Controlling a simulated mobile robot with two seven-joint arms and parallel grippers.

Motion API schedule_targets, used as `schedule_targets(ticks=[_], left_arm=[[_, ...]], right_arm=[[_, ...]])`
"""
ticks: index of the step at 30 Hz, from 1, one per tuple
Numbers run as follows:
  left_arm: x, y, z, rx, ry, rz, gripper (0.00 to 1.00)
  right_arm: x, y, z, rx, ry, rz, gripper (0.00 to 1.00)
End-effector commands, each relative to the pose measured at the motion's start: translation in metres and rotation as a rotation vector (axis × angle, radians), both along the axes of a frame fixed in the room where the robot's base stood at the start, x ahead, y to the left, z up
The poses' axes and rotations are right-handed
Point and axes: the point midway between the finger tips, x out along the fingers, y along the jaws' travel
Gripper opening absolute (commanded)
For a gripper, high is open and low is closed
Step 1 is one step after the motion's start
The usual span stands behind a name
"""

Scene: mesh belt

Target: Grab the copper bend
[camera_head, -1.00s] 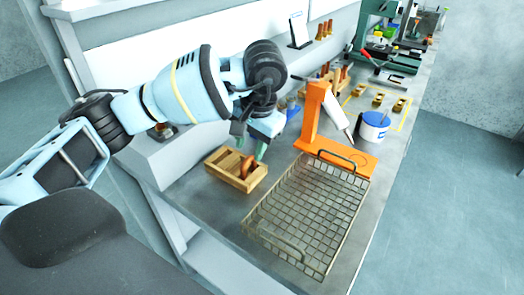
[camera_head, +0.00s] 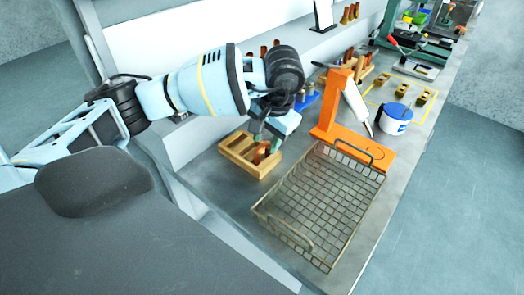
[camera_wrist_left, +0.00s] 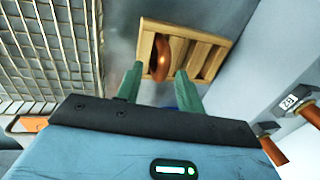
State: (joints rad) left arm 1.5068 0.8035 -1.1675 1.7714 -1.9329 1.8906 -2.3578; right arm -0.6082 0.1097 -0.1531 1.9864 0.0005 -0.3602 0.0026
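The copper bend (camera_head: 261,154) is a curved reddish-brown pipe piece standing in a compartment of a small wooden tray (camera_head: 238,161) on the bench. In the left wrist view the copper bend (camera_wrist_left: 161,58) sits in the tray's left compartment; the compartments to its right look empty. My right gripper is not in view.
A wire mesh basket (camera_head: 322,197) lies right of the tray. Behind it stands an orange stand (camera_head: 328,120), with a white and blue tub (camera_head: 394,119) to the right. Blue holders (camera_head: 306,100) and a copper fittings rack (camera_head: 357,72) are farther back.

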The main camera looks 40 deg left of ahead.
Motion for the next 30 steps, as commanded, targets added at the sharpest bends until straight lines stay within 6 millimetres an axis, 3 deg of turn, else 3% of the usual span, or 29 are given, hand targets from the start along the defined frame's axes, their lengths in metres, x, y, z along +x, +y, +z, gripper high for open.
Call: schedule_targets(ticks=[7, 15, 24, 30], left_arm=[[-0.001, 0.008, -0.027, 0.001, -0.001, 0.002, 0.38], [0.000, 0.008, -0.030, 0.000, -0.002, 0.001, 0.38], [0.000, 0.008, -0.030, 0.000, -0.002, 0.001, 0.00], [0.000, 0.008, -0.030, 0.000, -0.002, 0.001, 0.00]], right_arm=[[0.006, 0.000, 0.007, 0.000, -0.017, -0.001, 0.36], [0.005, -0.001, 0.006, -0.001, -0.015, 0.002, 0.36], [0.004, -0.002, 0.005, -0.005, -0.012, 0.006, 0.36], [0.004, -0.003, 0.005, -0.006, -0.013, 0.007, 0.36]])
